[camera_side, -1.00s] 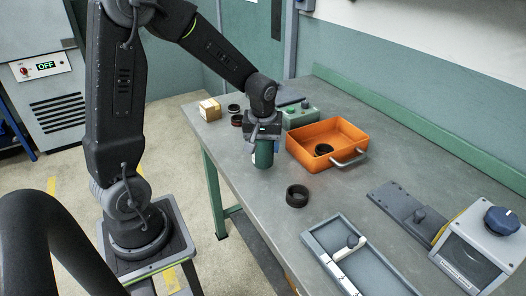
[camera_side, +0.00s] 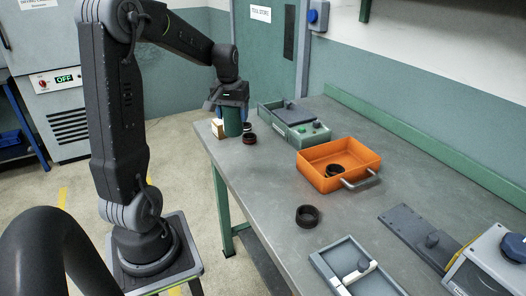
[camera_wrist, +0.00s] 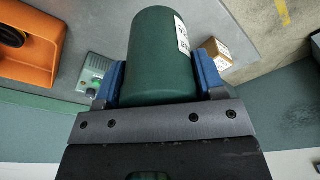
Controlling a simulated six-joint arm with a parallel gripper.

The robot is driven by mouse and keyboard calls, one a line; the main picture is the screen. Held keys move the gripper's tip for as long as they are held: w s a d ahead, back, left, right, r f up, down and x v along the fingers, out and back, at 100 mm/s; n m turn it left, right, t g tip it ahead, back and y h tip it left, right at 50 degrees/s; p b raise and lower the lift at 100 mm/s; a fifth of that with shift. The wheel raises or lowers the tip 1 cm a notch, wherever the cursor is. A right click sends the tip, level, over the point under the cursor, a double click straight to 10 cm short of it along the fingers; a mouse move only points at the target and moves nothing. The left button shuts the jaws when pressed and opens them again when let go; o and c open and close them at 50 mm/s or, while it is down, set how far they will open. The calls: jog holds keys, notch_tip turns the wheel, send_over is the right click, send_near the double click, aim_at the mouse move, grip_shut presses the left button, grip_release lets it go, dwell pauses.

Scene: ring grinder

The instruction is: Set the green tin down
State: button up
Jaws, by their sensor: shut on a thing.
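The green tin (camera_side: 232,124) is upright in my gripper (camera_side: 231,108) at the far left end of the bench. In the wrist view, my blue fingers press on both sides of the tin (camera_wrist: 160,50), which has a white label on its right side. My gripper (camera_wrist: 160,75) is shut on it. The tin's base is low over the bench top; I cannot tell whether it touches.
A small cardboard box (camera_side: 218,129) and dark rings (camera_side: 250,139) are close beside the tin. A grey-green control box (camera_side: 296,124) stands to the right. An orange tray (camera_side: 322,180) holds a dark ring. Another ring (camera_side: 307,216) lies on open bench.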

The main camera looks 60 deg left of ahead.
jog(key=w+a, duration=0.2)
jog(key=a, duration=0.4)
jog(key=shift+m, duration=0.4)
jog(key=shift+w+d+f, duration=0.85)
jog(key=shift+w+f, duration=0.8)
jog(key=shift+f, duration=0.25)
jog(key=shift+w+d+f, duration=0.8)
jog(key=shift+w+f, duration=0.8)
jog(key=shift+f, duration=0.3)
jog(key=shift+w+d+f, duration=0.85)
jog(key=shift+w+f, duration=0.8)
jog(key=shift+f, duration=0.25)
jog(key=shift+f, duration=0.1)
jog(key=o, duration=1)
jog(key=shift+f, duration=0.1)
jog(key=shift+o, duration=0.2)
